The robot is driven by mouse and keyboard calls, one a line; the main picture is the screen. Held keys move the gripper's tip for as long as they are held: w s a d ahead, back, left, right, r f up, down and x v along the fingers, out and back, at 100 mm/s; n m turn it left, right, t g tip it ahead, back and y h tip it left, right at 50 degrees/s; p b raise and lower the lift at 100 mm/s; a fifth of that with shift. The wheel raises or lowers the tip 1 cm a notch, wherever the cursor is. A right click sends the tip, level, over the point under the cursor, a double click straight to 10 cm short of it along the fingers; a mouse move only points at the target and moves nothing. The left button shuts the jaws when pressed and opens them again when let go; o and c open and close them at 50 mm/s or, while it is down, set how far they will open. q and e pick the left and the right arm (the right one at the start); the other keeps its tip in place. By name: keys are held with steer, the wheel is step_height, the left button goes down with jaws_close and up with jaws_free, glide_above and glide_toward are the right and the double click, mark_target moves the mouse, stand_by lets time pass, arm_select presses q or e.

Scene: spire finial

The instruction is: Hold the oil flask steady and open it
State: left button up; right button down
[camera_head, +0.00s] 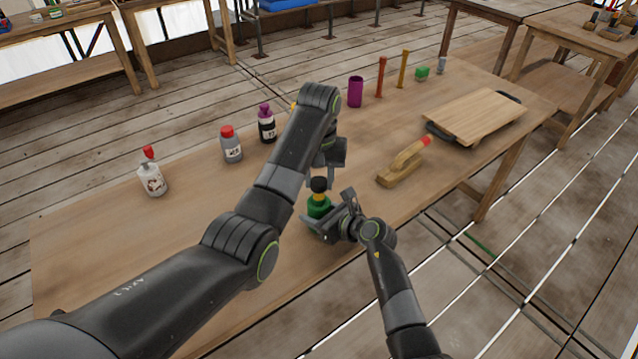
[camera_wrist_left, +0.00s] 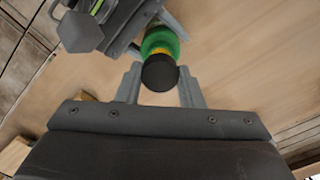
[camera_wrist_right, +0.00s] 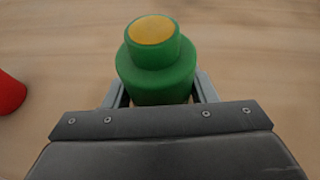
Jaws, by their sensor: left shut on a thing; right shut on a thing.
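The oil flask (camera_head: 319,207) stands upright on the table, a green body with a narrower green neck. Its yellow round top shows uncovered in the right wrist view (camera_wrist_right: 152,30). My right gripper (camera_head: 322,220) is shut around the green body, with a finger on each side. The black cap (camera_head: 319,184) is above the flask, apart from it. In the left wrist view the cap (camera_wrist_left: 160,73) sits between the fingers of my left gripper (camera_wrist_left: 160,88), which is shut on it. The left fingertips are partly hidden in the head view.
A wooden tool with a red tip (camera_head: 403,163) and a board on a dark tray (camera_head: 475,118) lie to the right. Several bottles, including a grey one with a red cap (camera_head: 231,145), stand behind. A purple cup (camera_head: 356,91) stands further back.

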steer(key=c, duration=0.5)
jaws_free()
